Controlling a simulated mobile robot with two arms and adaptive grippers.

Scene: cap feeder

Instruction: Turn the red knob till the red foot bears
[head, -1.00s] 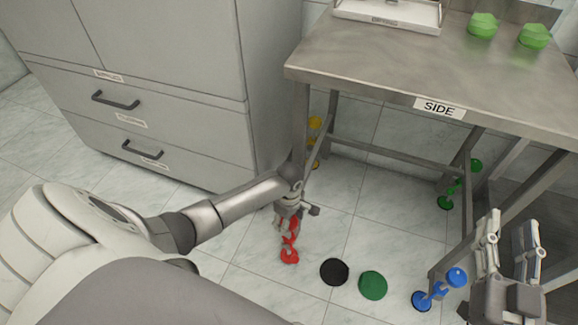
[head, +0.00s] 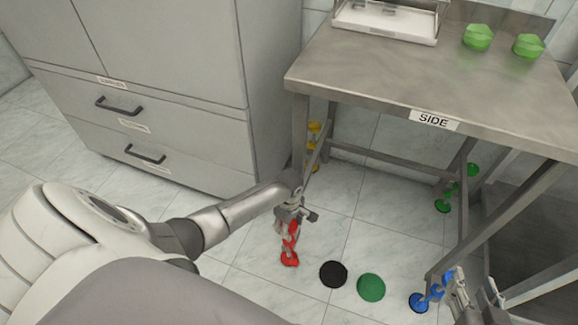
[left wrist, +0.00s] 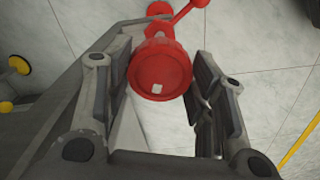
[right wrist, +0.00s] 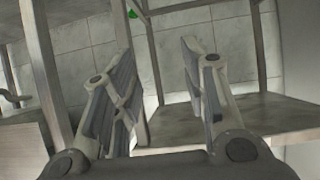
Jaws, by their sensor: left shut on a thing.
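The red knob (left wrist: 160,72) has a round red face with a small pale mark and sits between the fingers of my left gripper (left wrist: 155,95), which is shut on it. In the head view my left gripper (head: 291,212) is low at the table's front left leg, with the red parts (head: 291,232) below it. The red foot (head: 289,260) is at the bottom, close to the floor; I cannot tell whether it bears. My right gripper (head: 478,290) is at the lower right of the head view, and its fingers are apart and empty in the right wrist view (right wrist: 165,85).
The steel table (head: 380,85) carries green caps (head: 478,38) and a tray (head: 388,32). A blue foot (head: 419,302) is near my right gripper. Black (head: 333,274) and green (head: 371,287) discs lie on the floor. A drawer cabinet (head: 190,160) stands left of the table.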

